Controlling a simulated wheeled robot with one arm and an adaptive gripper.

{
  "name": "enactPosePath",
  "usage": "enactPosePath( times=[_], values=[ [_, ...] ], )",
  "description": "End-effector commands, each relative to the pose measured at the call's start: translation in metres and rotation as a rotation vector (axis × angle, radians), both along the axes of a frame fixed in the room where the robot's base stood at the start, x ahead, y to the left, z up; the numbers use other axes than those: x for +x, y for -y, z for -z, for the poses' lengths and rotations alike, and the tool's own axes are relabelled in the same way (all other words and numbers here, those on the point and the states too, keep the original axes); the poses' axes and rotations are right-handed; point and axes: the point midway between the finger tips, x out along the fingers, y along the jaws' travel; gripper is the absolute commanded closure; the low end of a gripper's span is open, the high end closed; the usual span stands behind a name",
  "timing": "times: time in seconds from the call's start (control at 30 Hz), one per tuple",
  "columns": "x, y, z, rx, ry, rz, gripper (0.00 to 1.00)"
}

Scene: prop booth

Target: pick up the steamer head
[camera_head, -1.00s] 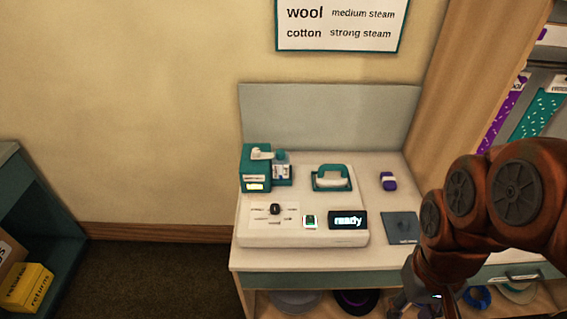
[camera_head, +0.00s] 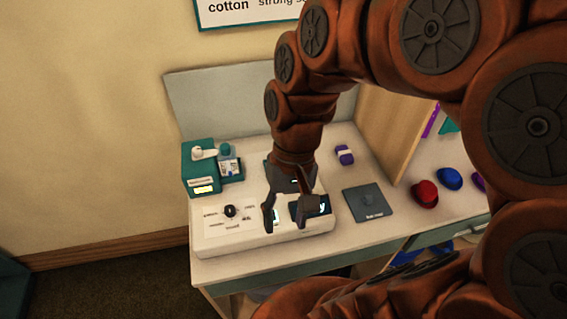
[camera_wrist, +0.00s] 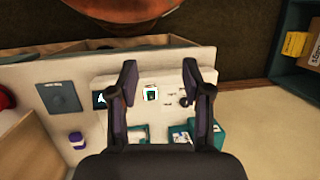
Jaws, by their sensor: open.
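The steamer head, a teal handle-shaped piece with a pale base, is on the white console (camera_head: 215,238). In the head view my gripper and arm hide nearly all of it. In the wrist view part of the steamer head (camera_wrist: 137,131) shows at the lower edge, cut off by the gripper's dark body. My gripper (camera_head: 288,222) is open, pointing down above the front part of the console. In the wrist view nothing is held between its fingers (camera_wrist: 160,68); a small teal-and-white card (camera_wrist: 150,93) shows between them on the console.
A teal box unit (camera_head: 198,172) stands at the console's back left, and a black knob (camera_head: 230,211) is at its left. Right of the console lie a purple-and-white block (camera_head: 344,155) and a dark flat pad (camera_head: 370,204). Red (camera_head: 425,194) and blue (camera_head: 449,179) hats sit farther right.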

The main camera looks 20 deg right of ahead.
Motion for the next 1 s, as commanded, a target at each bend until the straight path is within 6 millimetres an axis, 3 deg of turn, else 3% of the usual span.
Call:
enactPosePath(
  times=[0.23, 0.5, 0.77, 1.0],
  values=[
    [0.054, -0.017, 0.008, 0.144, -0.097, 0.183, 0.51],
    [0.117, -0.013, 0.018, 0.296, -0.210, 0.413, 0.51],
    [0.178, 0.013, 0.037, 0.435, -0.331, 0.654, 0.51],
    [0.228, 0.059, 0.068, 0.553, -0.452, 0.888, 0.51]
  ],
)
